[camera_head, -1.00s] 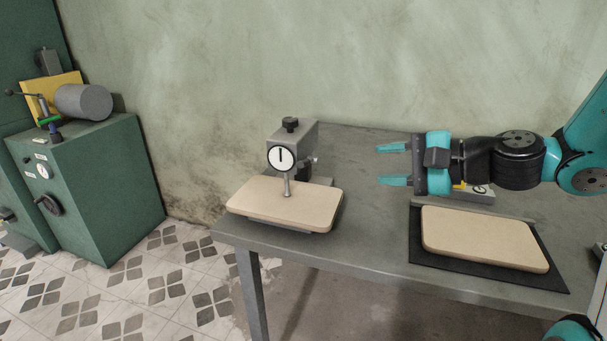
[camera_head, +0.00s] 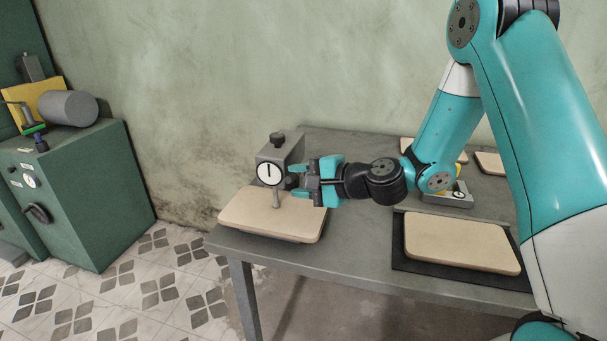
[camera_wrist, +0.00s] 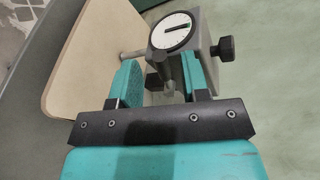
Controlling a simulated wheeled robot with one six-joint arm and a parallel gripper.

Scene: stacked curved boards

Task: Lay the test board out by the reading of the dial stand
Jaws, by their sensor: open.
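The dial stand (camera_head: 278,150) stands at the left end of the table, with a grey block body, a black knob on top and a round white dial (camera_head: 271,174). Its dial needle points about straight up in the head view. The test board (camera_head: 262,213), pale and round-cornered, lies under the dial's plunger, which seems to touch its top. My gripper (camera_head: 297,183) is open at the right side of the stand. In the wrist view the fingers (camera_wrist: 165,88) have a small grey lever or rod (camera_wrist: 168,70) of the stand between them, apart from both fingers.
Another pale board (camera_head: 462,243) lies on a black mat (camera_head: 400,252) at the right. A small grey instrument (camera_head: 447,196) and further boards (camera_head: 490,163) are behind it, partly hidden by my arm. A green machine (camera_head: 75,190) stands left on the tiled floor.

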